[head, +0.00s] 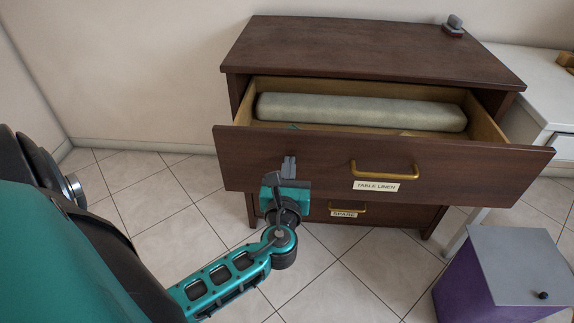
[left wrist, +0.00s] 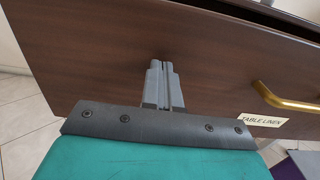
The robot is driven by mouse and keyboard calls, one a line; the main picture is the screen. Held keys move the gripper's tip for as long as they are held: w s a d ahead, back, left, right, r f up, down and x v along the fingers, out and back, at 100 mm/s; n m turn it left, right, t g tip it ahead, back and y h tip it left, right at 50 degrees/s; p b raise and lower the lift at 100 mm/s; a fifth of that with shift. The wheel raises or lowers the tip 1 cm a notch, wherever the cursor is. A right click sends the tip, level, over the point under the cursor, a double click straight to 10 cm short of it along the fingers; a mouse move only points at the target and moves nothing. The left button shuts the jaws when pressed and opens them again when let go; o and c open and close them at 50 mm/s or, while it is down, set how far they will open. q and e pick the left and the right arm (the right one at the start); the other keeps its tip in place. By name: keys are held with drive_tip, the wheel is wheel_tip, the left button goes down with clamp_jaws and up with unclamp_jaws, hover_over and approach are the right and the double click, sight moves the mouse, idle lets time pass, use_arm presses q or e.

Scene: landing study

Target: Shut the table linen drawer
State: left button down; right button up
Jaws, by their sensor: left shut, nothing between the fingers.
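The table linen drawer (head: 310,156) is the upper drawer of a dark brown chest (head: 360,50). It stands pulled out, with a rolled pale cloth (head: 360,111) inside. Its brass handle (head: 385,170) and its "TABLE LINEN" label (head: 376,186) are right of my left gripper (head: 289,166). The left gripper is shut and empty, with its fingertips at the drawer front, left of the handle. In the left wrist view the shut fingers (left wrist: 162,66) point at the brown drawer front (left wrist: 110,50); I cannot tell whether they touch it. My right gripper is not in view.
A lower drawer labelled "SPARE" (head: 344,214) is shut below. A purple box with a grey lid (head: 462,275) stands on the tiled floor at right. A white table (head: 520,75) is beside the chest. A small grey object (head: 453,27) sits on the chest top.

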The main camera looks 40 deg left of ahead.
use_arm(q)
drive_tip(key=shift+w+a, duration=0.15)
drive_tip(key=shift+w, duration=0.05)
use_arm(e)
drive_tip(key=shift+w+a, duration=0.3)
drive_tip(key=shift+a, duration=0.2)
